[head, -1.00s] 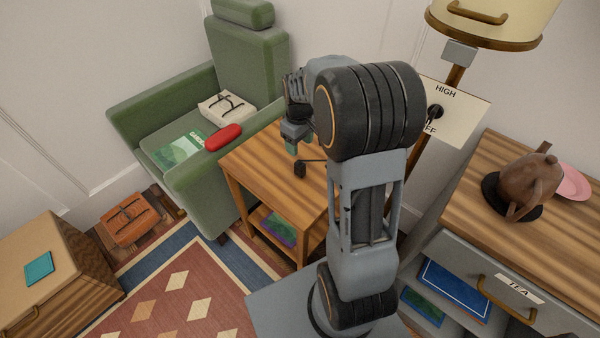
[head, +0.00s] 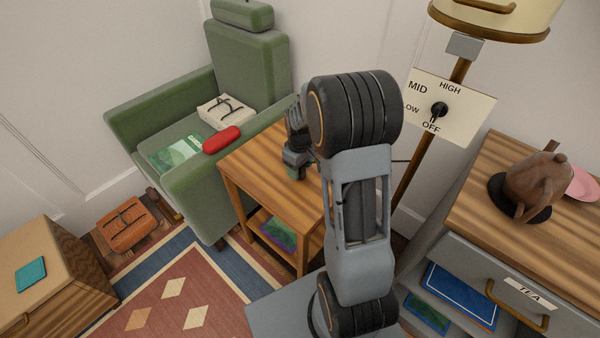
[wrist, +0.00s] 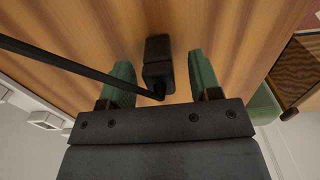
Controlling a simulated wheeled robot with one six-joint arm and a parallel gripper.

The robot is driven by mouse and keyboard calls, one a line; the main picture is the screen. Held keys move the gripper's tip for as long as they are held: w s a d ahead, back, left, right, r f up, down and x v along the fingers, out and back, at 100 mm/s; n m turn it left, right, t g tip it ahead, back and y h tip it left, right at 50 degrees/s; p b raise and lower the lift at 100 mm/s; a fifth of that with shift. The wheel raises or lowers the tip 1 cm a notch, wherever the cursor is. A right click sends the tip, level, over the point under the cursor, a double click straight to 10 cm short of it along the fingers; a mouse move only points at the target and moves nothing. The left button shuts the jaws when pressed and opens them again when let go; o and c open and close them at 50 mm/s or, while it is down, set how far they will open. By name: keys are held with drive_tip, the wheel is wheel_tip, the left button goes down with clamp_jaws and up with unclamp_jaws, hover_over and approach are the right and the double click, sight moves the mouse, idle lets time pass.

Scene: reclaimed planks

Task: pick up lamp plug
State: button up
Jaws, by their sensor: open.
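The lamp plug (wrist: 158,60) is a small black block on the wooden side table (head: 243,160), with a black cable (wrist: 70,66) running off to the left in the wrist view. My gripper (wrist: 160,76) is open, its two green fingertips on either side of the plug's near part, with gaps on both sides. The plug's far end reaches beyond the fingertips in that view. I cannot tell how high the fingers are above the tabletop. In the head view my gripper (head: 294,168) is low over the table and the plug is hidden.
A green armchair (head: 200,105) holding a red case (head: 221,140) stands left of the table. The lamp's pole and switch plate (head: 460,119) stand at right, by a cabinet with a brown teapot (head: 535,187). A white wall socket (wrist: 45,120) shows in the wrist view.

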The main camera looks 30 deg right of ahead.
drive_tip(key=c, duration=1)
drive_tip(key=shift+r, duration=0.1)
